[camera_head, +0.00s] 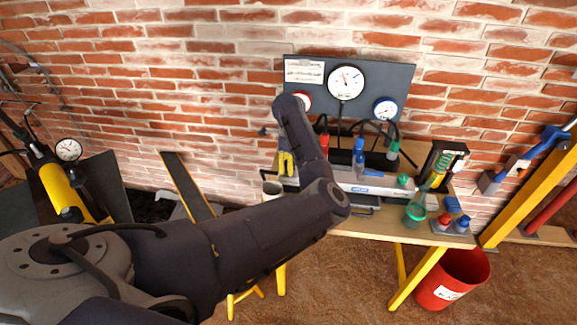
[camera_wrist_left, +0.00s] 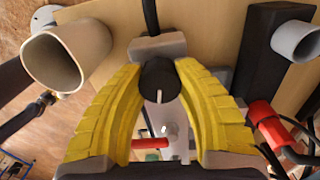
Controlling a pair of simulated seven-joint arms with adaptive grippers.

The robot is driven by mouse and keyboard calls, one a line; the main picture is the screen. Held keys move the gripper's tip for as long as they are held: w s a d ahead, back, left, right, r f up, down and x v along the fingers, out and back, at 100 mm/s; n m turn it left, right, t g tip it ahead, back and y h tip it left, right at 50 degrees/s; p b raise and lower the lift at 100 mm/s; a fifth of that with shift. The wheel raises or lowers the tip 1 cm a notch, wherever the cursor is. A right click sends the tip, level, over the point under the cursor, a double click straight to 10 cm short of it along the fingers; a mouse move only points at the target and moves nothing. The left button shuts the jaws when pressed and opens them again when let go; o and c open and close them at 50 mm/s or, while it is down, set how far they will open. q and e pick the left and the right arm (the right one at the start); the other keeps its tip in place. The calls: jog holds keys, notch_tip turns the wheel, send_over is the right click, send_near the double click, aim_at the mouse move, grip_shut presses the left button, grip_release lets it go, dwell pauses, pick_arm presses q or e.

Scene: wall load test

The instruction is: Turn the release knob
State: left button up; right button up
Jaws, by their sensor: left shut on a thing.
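The black round knob (camera_wrist_left: 160,82) with a white line on its face shows in the left wrist view. I take it to be the release knob. My left gripper (camera_head: 286,163) is over the left end of the bench in the head view, and its yellow fingers are curved around the knob in the wrist view. The fingers are shut on the knob, one on each side. In the head view the knob is hidden by my left arm and gripper. My right gripper is in neither view.
A workbench (camera_head: 350,226) holds a red-ended fitting (camera_wrist_left: 262,112) and a beige mug (camera_wrist_left: 68,58) close to the fingers. A gauge panel (camera_head: 375,72) stands behind the bench. A red bucket (camera_head: 452,281) is on the floor at right.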

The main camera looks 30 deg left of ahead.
pick_arm(q)
jog(key=shift+n, duration=1.2)
jog(key=shift+d, duration=0.1)
jog(key=o, duration=1.3)
jog(key=shift+o, duration=0.2)
jog(key=shift+r, duration=0.1)
notch_tip(320, 180, up, 12)
jog(key=shift+w, duration=0.1)
